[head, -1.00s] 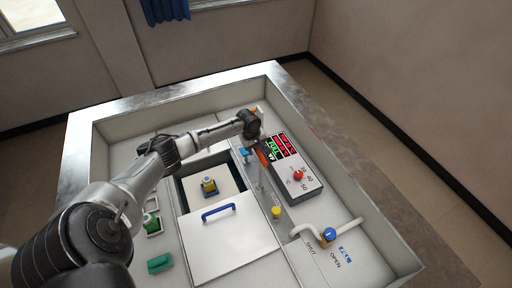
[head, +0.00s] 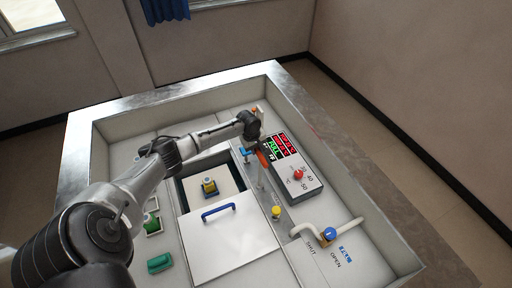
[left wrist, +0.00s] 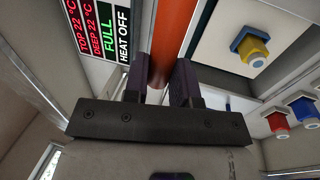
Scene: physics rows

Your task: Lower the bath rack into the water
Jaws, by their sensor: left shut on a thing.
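My left gripper (head: 262,150) is at the far right part of the basin, beside the control box. In the left wrist view my left gripper (left wrist: 168,85) is shut on an orange-red bar-shaped handle (left wrist: 167,40). In the head view the handle (head: 263,158) shows only in part, by a thin upright post (head: 260,178). A square opening holds a pale plate (head: 228,182), which looks like the bath rack. A yellow and blue piece (head: 209,187) stands on it. I cannot make out the water surface. My right gripper is out of view.
A white lid (head: 232,245) with a blue handle (head: 218,212) lies in front of the opening. The control box (head: 290,172) has a lit display and red knob. A pipe with a blue valve (head: 329,234), a yellow knob (head: 276,212) and a green block (head: 160,263) are nearby.

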